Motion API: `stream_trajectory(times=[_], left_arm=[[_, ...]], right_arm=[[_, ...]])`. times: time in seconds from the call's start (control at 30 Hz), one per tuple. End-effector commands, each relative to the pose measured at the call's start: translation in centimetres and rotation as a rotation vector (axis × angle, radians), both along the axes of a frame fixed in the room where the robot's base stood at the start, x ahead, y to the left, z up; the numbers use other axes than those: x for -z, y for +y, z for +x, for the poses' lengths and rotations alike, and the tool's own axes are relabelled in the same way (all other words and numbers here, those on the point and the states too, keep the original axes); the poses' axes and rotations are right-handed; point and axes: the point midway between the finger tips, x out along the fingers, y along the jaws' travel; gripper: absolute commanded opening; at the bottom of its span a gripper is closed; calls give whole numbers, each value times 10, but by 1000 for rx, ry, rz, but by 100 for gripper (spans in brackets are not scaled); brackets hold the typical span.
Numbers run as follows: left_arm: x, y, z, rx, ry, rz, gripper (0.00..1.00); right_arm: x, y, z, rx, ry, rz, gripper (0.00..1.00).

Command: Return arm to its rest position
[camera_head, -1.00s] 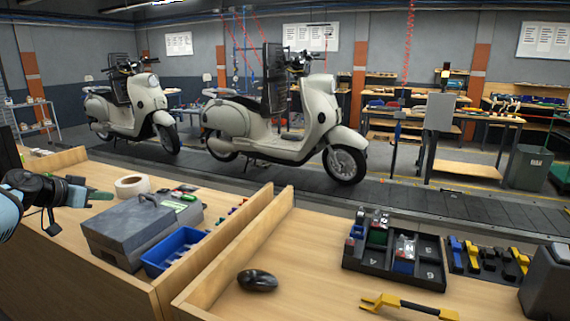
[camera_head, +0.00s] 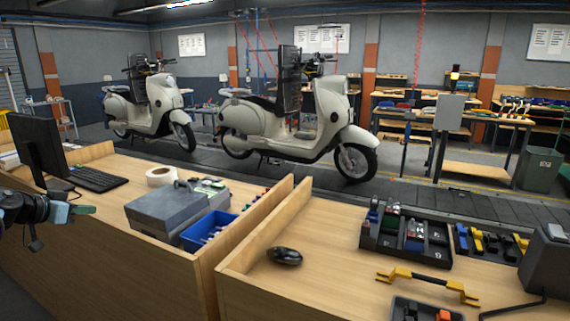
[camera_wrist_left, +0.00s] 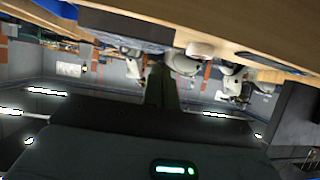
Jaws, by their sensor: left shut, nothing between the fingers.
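My left gripper (camera_head: 82,210) is at the left edge of the head view, in front of the left workbench (camera_head: 130,235). It is shut, with nothing held between its fingers. Most of the left arm is outside the frame. The left wrist view is upside down, with the bench edge along its top and my dark gripper body (camera_wrist_left: 160,150) across its bottom. My right gripper is not in view.
The left bench carries a monitor (camera_head: 40,148), a keyboard (camera_head: 92,178), a tape roll (camera_head: 160,177), a grey toolbox (camera_head: 165,213) and a blue bin (camera_head: 208,232). Two cream scooters (camera_head: 290,125) stand on the conveyor (camera_head: 420,190). The right bench holds a black parts tray (camera_head: 405,253).

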Motion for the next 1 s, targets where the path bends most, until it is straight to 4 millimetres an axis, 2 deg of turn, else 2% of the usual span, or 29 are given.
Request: stream_trajectory(times=[0.03, 0.27, 0.47, 0.7, 1.0], left_arm=[[16, -6, -1, 16, 1, 3, 0], [81, -47, -7, 105, -27, 33, 0], [154, -91, -30, 180, -62, 62, 0], [231, -133, -77, 223, -102, 108, 0], [303, -165, -154, 228, -111, 197, 0]], right_arm=[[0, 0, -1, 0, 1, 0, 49], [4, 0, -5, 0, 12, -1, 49], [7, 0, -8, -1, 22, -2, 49], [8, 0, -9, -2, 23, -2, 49], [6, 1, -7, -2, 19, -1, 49]])
